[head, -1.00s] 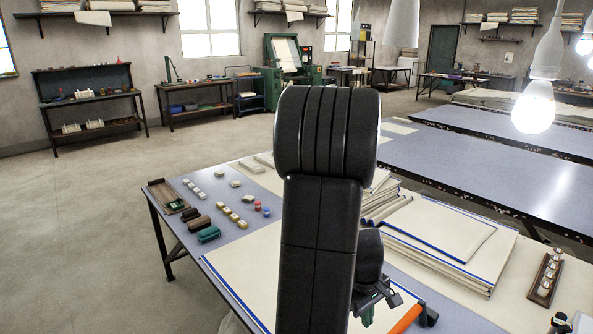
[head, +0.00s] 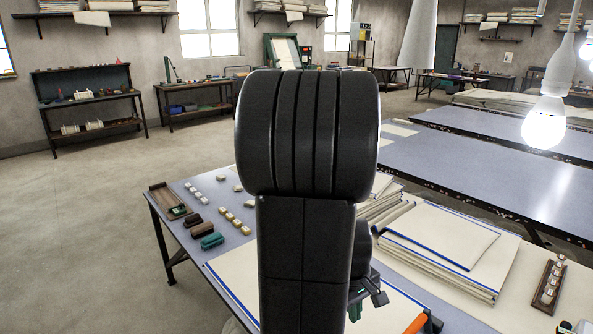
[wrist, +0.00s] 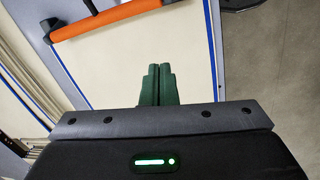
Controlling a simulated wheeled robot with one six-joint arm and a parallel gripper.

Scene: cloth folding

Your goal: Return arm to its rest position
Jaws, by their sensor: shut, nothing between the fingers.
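My gripper (wrist: 157,84) is shut, its two dark green fingers together with nothing between them. In the wrist view it hangs over a cream cloth (wrist: 120,62) with a blue edge stripe. In the head view only part of the gripper (head: 354,309) shows at the lower right of my arm. My arm (head: 307,180) stands upright in the middle of the head view and hides much of the table. The cloth also shows in the head view (head: 240,283), left of my arm.
An orange-handled tool (wrist: 112,20) lies by the cloth. Folded cloths (head: 440,238) are stacked to the right, with a wooden rack (head: 549,283) beyond them. Small blocks (head: 236,221) and a wooden tray (head: 170,201) sit on the table's left part. A lit bulb (head: 544,125) hangs at right.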

